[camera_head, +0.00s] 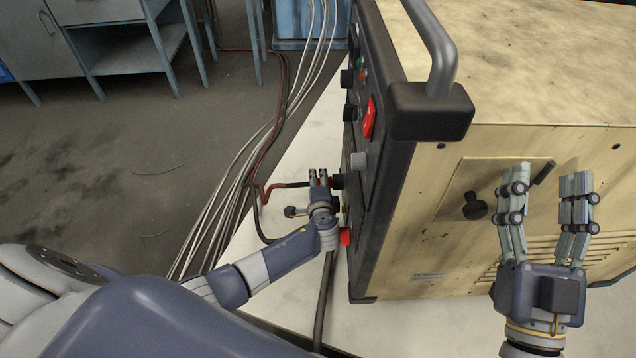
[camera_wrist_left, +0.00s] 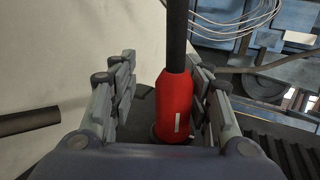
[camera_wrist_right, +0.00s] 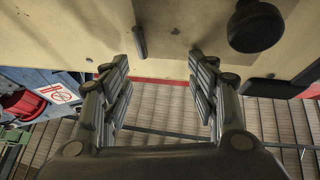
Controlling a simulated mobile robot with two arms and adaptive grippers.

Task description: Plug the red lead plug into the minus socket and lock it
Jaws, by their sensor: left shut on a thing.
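The red lead plug (camera_wrist_left: 175,105) stands between the fingers of my left gripper (camera_wrist_left: 163,85) in the left wrist view, with its black cable (camera_wrist_left: 177,35) running up. A dark round part (camera_wrist_left: 160,133) shows at the plug's far end; I cannot tell how far the plug sits in it. In the head view my left gripper (camera_head: 318,174) is shut on the plug close to the machine's dark front panel (camera_head: 373,190). The socket there is mostly hidden. My right gripper (camera_head: 546,182) is open and empty, beside the machine's beige side; it also shows in the right wrist view (camera_wrist_right: 160,70).
The beige machine (camera_head: 520,70) fills the right, with a grey handle (camera_head: 432,45) and a black side knob (camera_head: 474,206). A red part (camera_head: 345,237) sits low on the panel. A dark plug (camera_head: 291,211) lies nearby. Several white cables (camera_head: 240,160) run along the left.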

